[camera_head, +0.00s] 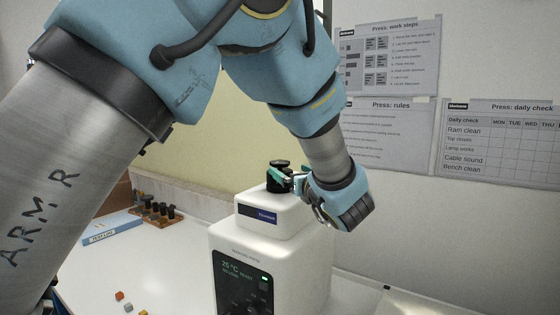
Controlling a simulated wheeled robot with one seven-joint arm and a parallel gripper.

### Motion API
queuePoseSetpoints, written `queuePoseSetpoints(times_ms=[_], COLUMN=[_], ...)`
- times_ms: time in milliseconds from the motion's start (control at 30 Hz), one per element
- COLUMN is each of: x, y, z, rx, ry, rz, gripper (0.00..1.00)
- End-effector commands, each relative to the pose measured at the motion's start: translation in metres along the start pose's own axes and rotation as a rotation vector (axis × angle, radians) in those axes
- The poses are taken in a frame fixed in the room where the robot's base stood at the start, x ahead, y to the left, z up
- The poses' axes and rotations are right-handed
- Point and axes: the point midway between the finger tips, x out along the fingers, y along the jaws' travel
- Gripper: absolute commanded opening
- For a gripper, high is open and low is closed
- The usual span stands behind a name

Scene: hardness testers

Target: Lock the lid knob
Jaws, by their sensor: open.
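The lid knob (278,174) is a black, stepped round knob on top of a white press machine (228,246). The machine has a raised lid block with a dark blue label and a black front panel with a lit display. My gripper (284,177) reaches in from the right at knob height. Its teal-tipped fingers are at the knob, one showing in front of it. The jaws are open. The far finger is partly hidden, and I cannot tell whether the fingers touch the knob.
A wooden rack (153,209) with several black-topped pieces stands at the left, beside a blue labelled box (112,228). Several small coloured cubes (128,307) lie on the white table at the front left. Paper sheets (390,135) hang on the back wall.

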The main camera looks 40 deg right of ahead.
Motion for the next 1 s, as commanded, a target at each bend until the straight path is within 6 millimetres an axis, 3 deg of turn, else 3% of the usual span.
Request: queuePoseSetpoints(times_ms=[200,400,800,1000], x=[0.043,0.068,0.076,0.076], y=[0.001,0.0,0.0,0.0], z=[0.004,0.003,0.0,0.0], rx=[0.001,0.0,-0.001,-0.001], ry=[0.001,0.001,0.001,0.001], rz=[0.002,0.001,0.0,0.0], gripper=[0.94,0.94,0.94,0.74])
